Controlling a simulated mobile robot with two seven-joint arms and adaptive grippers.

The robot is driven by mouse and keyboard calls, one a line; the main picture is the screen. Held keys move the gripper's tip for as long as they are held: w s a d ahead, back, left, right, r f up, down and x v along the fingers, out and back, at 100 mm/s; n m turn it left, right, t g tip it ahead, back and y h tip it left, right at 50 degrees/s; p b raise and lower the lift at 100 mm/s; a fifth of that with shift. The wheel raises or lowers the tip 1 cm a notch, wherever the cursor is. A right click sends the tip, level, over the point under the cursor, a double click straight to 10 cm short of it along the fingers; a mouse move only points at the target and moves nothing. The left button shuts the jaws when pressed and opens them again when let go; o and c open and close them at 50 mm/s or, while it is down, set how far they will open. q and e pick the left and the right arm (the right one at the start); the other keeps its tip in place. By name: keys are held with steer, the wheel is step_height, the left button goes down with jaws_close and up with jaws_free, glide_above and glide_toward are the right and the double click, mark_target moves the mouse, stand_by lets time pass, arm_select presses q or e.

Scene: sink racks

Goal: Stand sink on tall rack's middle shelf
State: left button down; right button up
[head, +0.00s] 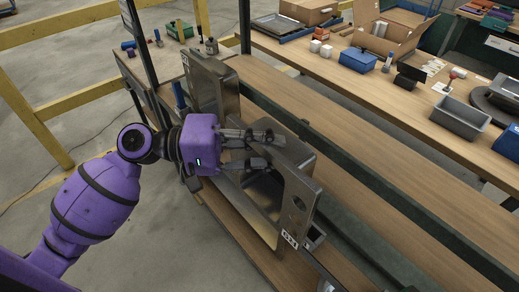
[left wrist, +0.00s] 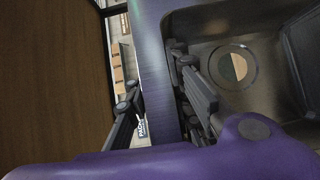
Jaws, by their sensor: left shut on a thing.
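A grey metal sink (head: 297,200) stands on edge in the head view, with its basin side and a white label near its lower right corner. My left gripper (head: 268,148) is shut on its upper rim. In the left wrist view, the fingers (left wrist: 157,75) lie on either side of the rim, and the basin with its round drain hole shows on the right. The rack (head: 360,165) has dark metal posts and rails and long wooden shelves. The sink is upright at the rack's near side, over a wooden board; I cannot tell whether its lower edge touches it. My right gripper is not in view.
A second metal sink (head: 210,88) stands upright farther back on the rack. A workbench behind holds an open cardboard box (head: 385,35), a blue box (head: 357,60) and a grey bin (head: 460,117). Yellow rails (head: 60,33) stand at the left. The wooden surface right of the sink looks clear.

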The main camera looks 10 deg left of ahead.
mark_target(291, 136)
arm_select(q)
steer(key=shift+w+d+r, duration=0.1)
steer(key=shift+w+d, duration=0.7)
steer(key=shift+w, duration=0.3)
steer(key=shift+w+d+r, duration=0.1)
steer(key=shift+w+d, duration=0.7)
steer(key=shift+w, duration=0.3)
steer(key=w+d+f+b, duration=0.2)
steer(key=w+d+f, duration=0.1)
steer(key=w+f, duration=0.1)
steer(key=shift+w+d+f, duration=0.15)
steer(key=shift+w+f, duration=0.1)
steer(key=shift+w, duration=0.05)
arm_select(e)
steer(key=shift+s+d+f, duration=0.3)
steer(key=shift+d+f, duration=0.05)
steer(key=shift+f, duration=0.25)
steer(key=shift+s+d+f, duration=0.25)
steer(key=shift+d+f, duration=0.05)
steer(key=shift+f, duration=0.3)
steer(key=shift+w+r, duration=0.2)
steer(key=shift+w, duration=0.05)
arm_select(q)
steer(key=shift+f+b, duration=0.15)
steer(key=shift+b, duration=0.15)
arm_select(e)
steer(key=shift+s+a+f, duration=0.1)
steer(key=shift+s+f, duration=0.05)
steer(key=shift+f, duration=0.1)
